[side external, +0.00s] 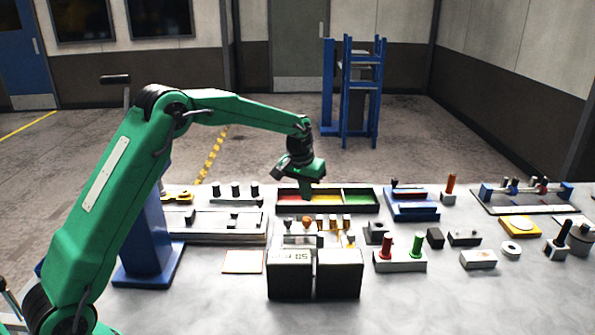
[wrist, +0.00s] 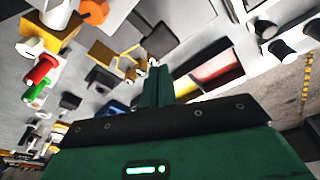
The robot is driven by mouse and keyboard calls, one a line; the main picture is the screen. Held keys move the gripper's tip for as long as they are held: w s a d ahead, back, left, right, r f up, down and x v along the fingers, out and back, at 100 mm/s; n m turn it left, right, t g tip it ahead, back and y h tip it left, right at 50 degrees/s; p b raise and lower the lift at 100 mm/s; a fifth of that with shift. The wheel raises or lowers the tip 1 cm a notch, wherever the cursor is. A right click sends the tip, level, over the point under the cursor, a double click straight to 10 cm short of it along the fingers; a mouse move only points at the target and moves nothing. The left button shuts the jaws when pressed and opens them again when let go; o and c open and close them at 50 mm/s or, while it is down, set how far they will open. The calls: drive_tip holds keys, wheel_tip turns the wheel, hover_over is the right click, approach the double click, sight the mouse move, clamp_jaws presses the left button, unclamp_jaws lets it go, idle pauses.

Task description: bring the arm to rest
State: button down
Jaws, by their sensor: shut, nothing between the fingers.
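My green arm reaches over the bench from the left in the side external view. My gripper (side external: 306,194) points down at the sorting tray (side external: 358,210), over its left part. Its fingers are together with nothing between them; whether the tips touch the tray cannot be told. In the wrist view the gripper fingers (wrist: 157,72) show side by side, closed, beside the red and yellow compartments.
Small brass-coloured parts (side external: 330,240) stand between the tray and the blocks. A holder with red and green pegs (side external: 400,262) is to the right. A blue fixture (side external: 411,209) stands right of the tray. Bare bench (side external: 430,305) shows at front right.

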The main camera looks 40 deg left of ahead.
drive_tip(key=shift+r, duration=0.35)
drive_tip(key=s+d+r+m+t, duration=0.1)
drive_tip(key=s+d+r, duration=0.1)
drive_tip(key=s+r, duration=0.55)
drive_tip(key=s+d+r+t, duration=0.1)
drive_tip(key=s+d+r, duration=0.1)
drive_tip(key=s+r, duration=0.55)
drive_tip(key=s+d+f+m, duration=0.1)
drive_tip(key=s, duration=1)
drive_tip(key=s+f+m+t, duration=0.1)
drive_tip(key=s+f, duration=0.1)
drive_tip(key=s, duration=0.9)
drive_tip(key=shift+d, duration=0.4)
